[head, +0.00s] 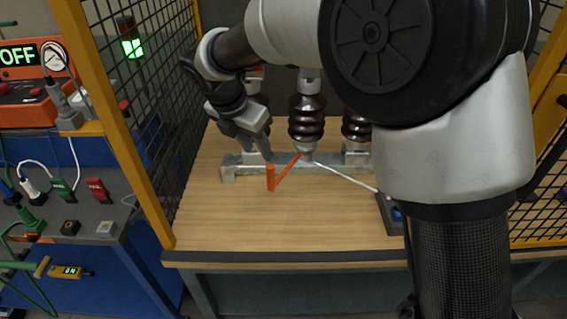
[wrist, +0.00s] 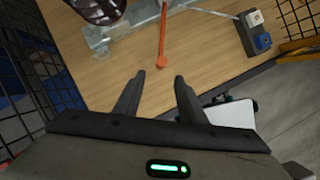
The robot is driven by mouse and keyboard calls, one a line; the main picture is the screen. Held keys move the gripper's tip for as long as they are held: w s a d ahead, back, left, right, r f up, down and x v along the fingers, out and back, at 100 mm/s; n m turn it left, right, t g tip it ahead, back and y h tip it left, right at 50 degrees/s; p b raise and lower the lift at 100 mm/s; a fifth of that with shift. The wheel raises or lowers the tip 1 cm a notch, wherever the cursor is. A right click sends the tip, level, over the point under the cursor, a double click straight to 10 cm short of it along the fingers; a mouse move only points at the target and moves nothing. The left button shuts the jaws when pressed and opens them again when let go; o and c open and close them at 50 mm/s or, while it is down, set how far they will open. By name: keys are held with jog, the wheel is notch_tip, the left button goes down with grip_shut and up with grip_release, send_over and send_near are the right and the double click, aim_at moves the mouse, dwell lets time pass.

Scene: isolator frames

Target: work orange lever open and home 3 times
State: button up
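The orange lever (head: 284,171) runs from the foot of the middle brown insulator out towards the front left of the wooden table. Its free end carries an upright orange handle (head: 270,177). In the wrist view the lever (wrist: 163,35) points towards my gripper (wrist: 158,76), with its handle end just beyond the fingertips and lined up with the gap. My gripper (head: 262,150) is open and empty, above and behind the handle in the head view. The fingers are not touching the lever in the wrist view.
Brown ribbed insulators (head: 306,120) stand on a grey metal rail (head: 240,170) behind the lever. A white rod (head: 345,179) leads to a small dark box (head: 391,212) with a blue part at right. Mesh fencing (head: 150,110) bounds the left. The table front (head: 260,235) is clear.

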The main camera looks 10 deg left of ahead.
aim_at(274, 178)
jog(key=b+x, duration=0.3)
jog(key=x, duration=1.3)
jog(key=shift+d+f+b, duration=0.15)
jog(key=shift+f+b, duration=0.2)
grip_shut()
